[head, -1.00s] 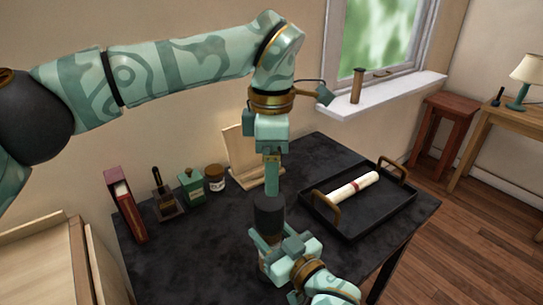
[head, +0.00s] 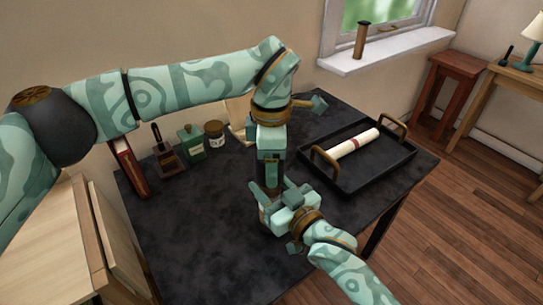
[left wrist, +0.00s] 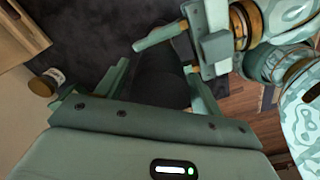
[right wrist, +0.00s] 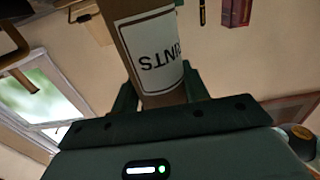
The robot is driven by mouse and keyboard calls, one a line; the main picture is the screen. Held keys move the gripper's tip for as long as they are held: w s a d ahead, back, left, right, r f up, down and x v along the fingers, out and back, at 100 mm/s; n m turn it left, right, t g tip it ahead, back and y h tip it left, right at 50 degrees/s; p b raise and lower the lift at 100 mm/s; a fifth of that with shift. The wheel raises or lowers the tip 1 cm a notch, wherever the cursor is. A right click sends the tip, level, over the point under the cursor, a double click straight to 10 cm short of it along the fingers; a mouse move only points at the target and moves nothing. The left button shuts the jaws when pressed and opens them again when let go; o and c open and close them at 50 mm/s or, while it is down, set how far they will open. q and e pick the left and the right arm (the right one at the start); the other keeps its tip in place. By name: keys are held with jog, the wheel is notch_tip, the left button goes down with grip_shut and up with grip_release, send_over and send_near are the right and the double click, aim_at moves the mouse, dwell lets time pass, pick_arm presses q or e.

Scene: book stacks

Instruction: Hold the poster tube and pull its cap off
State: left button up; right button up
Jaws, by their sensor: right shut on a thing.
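The poster tube (right wrist: 150,50) is brown with a white printed label and fills the middle of the right wrist view. My right gripper (right wrist: 160,90) is shut on it, a finger on each side; in the head view this gripper is low in the middle (head: 272,203). The tube's dark cap (left wrist: 162,72) shows between the fingers of my left gripper (left wrist: 160,85) in the left wrist view. The left fingers stand open on either side of the cap; contact cannot be told. In the head view the left gripper is directly above the right one and hides most of the cap.
A black tray (head: 388,178) with brass handles holds a rolled paper (head: 355,143) on the right of the dark table (head: 200,235). A red book (head: 130,168), a green bottle (head: 190,143) and a jar (head: 214,134) stand at the back left. The table's front left is clear.

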pick_arm(q)
jog(key=c, duration=0.7)
jog(key=shift+c, duration=0.2)
jog(key=shift+r, duration=0.15)
jog(key=shift+r, duration=0.95)
jog(key=shift+r, duration=2.05)
pick_arm(e)
jog(key=o, duration=1.5)
